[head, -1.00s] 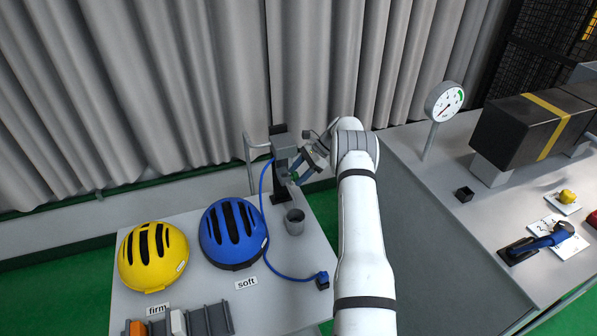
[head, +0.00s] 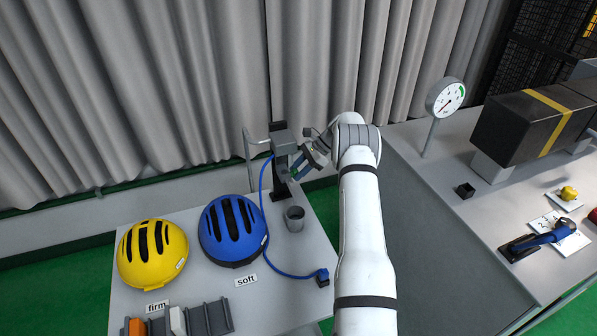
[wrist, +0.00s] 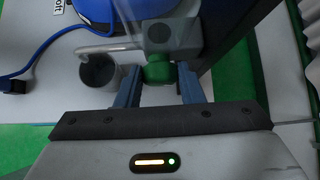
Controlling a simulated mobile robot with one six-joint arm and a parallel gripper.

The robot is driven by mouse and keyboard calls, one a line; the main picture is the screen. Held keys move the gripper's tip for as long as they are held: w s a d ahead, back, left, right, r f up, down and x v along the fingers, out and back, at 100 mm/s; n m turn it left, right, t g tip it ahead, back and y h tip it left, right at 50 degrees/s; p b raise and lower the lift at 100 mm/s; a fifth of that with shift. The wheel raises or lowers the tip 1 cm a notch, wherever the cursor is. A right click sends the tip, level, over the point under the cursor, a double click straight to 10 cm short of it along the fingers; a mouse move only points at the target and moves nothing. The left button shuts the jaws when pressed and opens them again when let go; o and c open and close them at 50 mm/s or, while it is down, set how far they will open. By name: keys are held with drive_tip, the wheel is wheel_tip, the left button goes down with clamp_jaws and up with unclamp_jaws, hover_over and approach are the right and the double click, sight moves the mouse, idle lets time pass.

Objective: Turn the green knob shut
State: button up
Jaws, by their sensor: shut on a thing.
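The green knob (wrist: 158,72) sits on the front of a grey dispenser block (wrist: 166,35) in the wrist view. My gripper (wrist: 158,76) has one blue-grey finger on each side of it and is shut on the knob. In the head view my gripper (head: 298,169) reaches in from the right to the grey block (head: 284,143) on its dark post. The knob is mostly hidden there by the fingers, so its turn angle cannot be told.
A grey cup (head: 294,219) stands below the block. A blue hose (head: 284,274) runs over the table. A blue helmet (head: 219,252) and a yellow helmet (head: 139,268) lie left. A dial gauge (head: 446,97) stands on the right bench.

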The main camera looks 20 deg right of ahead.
drive_tip(key=n+t+b, duration=0.1)
drive_tip(key=b, duration=0.3)
drive_tip(key=n+t+b, duration=0.1)
drive_tip(key=t+b, duration=0.1)
drive_tip(key=b, duration=0.3)
drive_tip(key=t+b, duration=0.2)
drive_tip(key=b, duration=0.3)
drive_tip(key=shift+s+f+n, duration=0.25)
drive_tip(key=shift+s+n, duration=0.15)
drive_tip(key=shift+r+t+b, duration=0.15)
drive_tip(key=shift+t+b, duration=0.15)
drive_tip(key=shift+b, duration=0.05)
drive_tip(key=o, duration=0.9)
drive_tip(key=shift+o, duration=0.2)
drive_tip(key=b+v, duration=0.1)
drive_tip(key=v, duration=0.6)
drive_tip(key=shift+s+d, duration=0.2)
drive_tip(key=shift+d, duration=0.2)
